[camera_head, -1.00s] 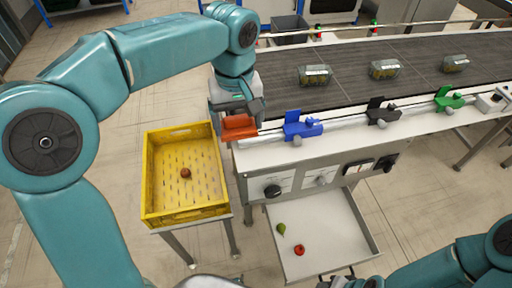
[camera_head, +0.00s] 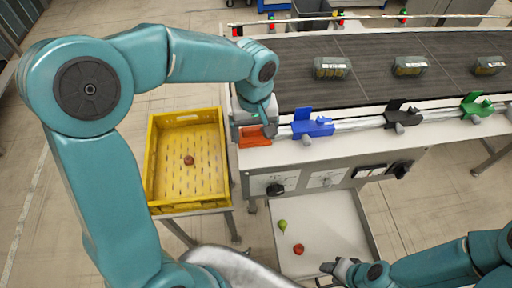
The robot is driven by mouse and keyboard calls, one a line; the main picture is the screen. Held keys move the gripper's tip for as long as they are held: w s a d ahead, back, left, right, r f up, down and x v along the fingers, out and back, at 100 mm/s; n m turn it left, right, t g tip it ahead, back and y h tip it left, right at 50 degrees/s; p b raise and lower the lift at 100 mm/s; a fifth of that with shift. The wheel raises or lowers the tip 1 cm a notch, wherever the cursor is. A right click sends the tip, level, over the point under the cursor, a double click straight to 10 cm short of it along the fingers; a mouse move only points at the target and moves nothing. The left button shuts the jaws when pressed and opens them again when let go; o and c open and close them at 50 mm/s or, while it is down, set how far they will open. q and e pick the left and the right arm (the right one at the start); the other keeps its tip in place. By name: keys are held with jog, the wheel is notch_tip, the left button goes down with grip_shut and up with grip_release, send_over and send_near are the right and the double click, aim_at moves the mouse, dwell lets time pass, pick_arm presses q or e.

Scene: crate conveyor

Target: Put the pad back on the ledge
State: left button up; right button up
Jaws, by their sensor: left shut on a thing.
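An orange-red block (camera_head: 254,137), which I take as the pad, is at the near left corner of the conveyor. My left gripper (camera_head: 256,125) is shut on it from above. The pad lies over the left end of the pale ledge (camera_head: 288,151) along the conveyor's front. I cannot tell whether it touches the ledge. The gripper hides part of the pad. My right gripper (camera_head: 347,269) is low in the picture, by the front of the white tray; its jaws are too small to read.
A blue clamp (camera_head: 312,125), a black clamp (camera_head: 403,114) and a green clamp (camera_head: 477,105) sit on the rail right of the pad. A yellow crate (camera_head: 150,180) holds a brown round item. The white tray (camera_head: 340,225) holds a green and a red item.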

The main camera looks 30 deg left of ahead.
aim_at(254, 138)
pick_arm(q)
notch_tip(254, 138, down, 4)
jog(key=shift+r, duration=0.2)
jog(key=shift+s+f, duration=0.1)
jog(key=shift+f, duration=0.2)
jog(key=f, duration=0.4)
jog(key=shift+w+f, duration=0.2)
jog(key=shift+s, duration=0.2)
jog(key=shift+w+f, duration=0.1)
jog(key=o, duration=0.8)
jog(key=shift+o, duration=0.2)
jog(key=shift+r, duration=0.25)
jog(key=shift+w+r, duration=0.1)
jog(key=shift+r, duration=0.2)
notch_tip(254, 138, up, 10)
jog(key=shift+r, duration=0.65)
jog(key=shift+f, duration=0.1)
